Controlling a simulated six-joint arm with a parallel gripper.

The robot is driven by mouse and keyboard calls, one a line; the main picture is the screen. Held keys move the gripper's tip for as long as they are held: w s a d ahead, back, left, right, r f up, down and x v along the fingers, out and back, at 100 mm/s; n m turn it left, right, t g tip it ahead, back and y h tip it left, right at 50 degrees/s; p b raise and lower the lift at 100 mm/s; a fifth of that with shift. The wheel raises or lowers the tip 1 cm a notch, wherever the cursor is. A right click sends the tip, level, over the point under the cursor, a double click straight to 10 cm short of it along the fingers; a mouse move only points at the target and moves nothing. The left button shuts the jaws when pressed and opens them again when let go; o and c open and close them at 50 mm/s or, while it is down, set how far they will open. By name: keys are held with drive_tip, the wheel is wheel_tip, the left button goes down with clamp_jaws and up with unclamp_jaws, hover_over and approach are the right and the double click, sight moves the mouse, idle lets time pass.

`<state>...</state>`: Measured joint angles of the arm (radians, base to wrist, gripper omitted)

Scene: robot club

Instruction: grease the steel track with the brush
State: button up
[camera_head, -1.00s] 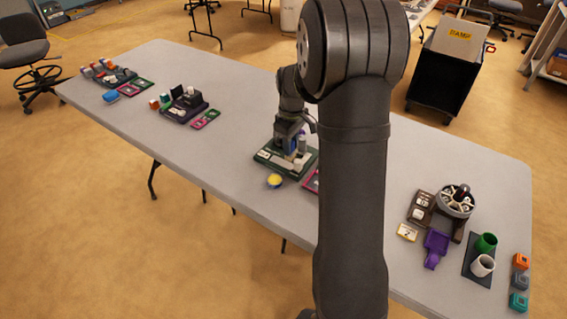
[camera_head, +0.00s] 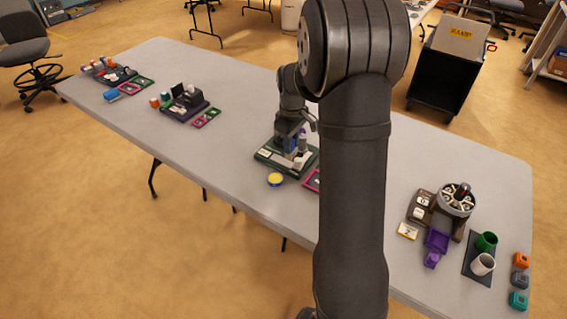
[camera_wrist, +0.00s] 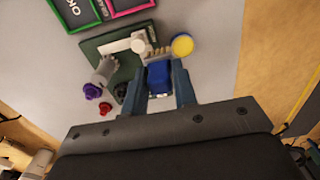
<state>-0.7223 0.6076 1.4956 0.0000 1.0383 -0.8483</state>
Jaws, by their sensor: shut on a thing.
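My gripper (camera_wrist: 160,88) is shut on a blue block-like handle, which I take to be the brush (camera_wrist: 158,77). In the head view my gripper (camera_head: 290,142) is low over the green board (camera_head: 266,156). In the wrist view, a pale bar on the green board (camera_wrist: 125,73), probably the steel track (camera_wrist: 116,46), lies just beyond the handle.
A pale post with a purple knob (camera_wrist: 92,91) stands near the board's edge. Pink and green framed trays (camera_wrist: 80,10) lie beside the board. Other stations (camera_head: 183,103) stand farther left, and purple parts (camera_head: 437,241) and cups (camera_head: 483,264) on the right. Bare tabletop lies between.

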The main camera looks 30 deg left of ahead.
drive_tip(key=shift+s+a+f, duration=0.6)
drive_tip(key=shift+s+f, duration=0.05)
drive_tip(key=shift+f, duration=0.7)
drive_tip(key=shift+s+a+f, duration=0.55)
drive_tip(key=shift+s+f, duration=0.1)
drive_tip(key=shift+f, duration=0.65)
drive_tip(key=shift+s+a+f, duration=0.6)
drive_tip(key=shift+s+f, duration=0.05)
drive_tip(key=shift+f, duration=0.7)
drive_tip(key=shift+f, duration=0.6)
wheel_tip(320, 180, up, 7)
